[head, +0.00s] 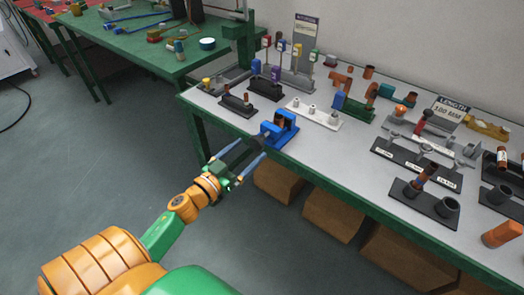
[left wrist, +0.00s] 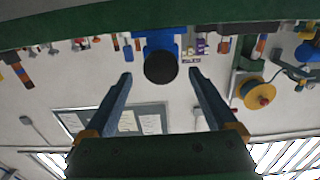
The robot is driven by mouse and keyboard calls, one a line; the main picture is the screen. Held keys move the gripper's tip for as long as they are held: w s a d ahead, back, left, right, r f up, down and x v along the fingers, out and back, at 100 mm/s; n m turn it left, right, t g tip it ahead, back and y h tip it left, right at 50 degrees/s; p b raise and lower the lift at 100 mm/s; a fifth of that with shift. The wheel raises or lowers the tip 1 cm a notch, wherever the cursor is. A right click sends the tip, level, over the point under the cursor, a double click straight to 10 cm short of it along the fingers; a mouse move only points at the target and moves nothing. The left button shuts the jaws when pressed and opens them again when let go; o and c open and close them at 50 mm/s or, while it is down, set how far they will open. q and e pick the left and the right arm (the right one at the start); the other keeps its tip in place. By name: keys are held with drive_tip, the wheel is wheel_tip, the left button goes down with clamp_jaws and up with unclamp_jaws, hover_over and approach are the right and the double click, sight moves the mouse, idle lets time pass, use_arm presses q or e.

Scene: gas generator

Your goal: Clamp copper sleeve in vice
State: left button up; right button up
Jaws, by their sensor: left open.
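The blue vice (head: 283,126) stands at the near left edge of the white-topped table. In the left wrist view, the vice (left wrist: 162,42) appears with a round black knob (left wrist: 160,67) facing the camera. My left gripper (head: 240,159) is open in front of the vice, just off the table edge. Its two fingers (left wrist: 160,78) lie on either side of the knob in the picture, with no visible contact. Several copper-coloured pieces are on the table, including a tube (head: 428,172) in a black holder; I cannot tell which is the copper sleeve. The vice jaws are too small to make out.
A white block with fittings (head: 313,113) and black stands with coloured parts (head: 264,88) are behind the vice. An orange cylinder (head: 501,233) lies at the near right. Cardboard boxes (head: 333,213) sit under the table. The floor to the left is clear.

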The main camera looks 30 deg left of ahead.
sight(254, 145)
use_arm(q)
drive_tip(key=w, duration=0.4)
drive_tip(key=shift+w+f, duration=0.1)
drive_tip(key=shift+w+d, duration=0.1)
drive_tip(key=shift+w, duration=0.05)
drive_tip(key=shift+c, duration=0.7)
drive_tip(key=c, duration=1.2)
use_arm(e)
drive_tip(key=shift+r, duration=0.1)
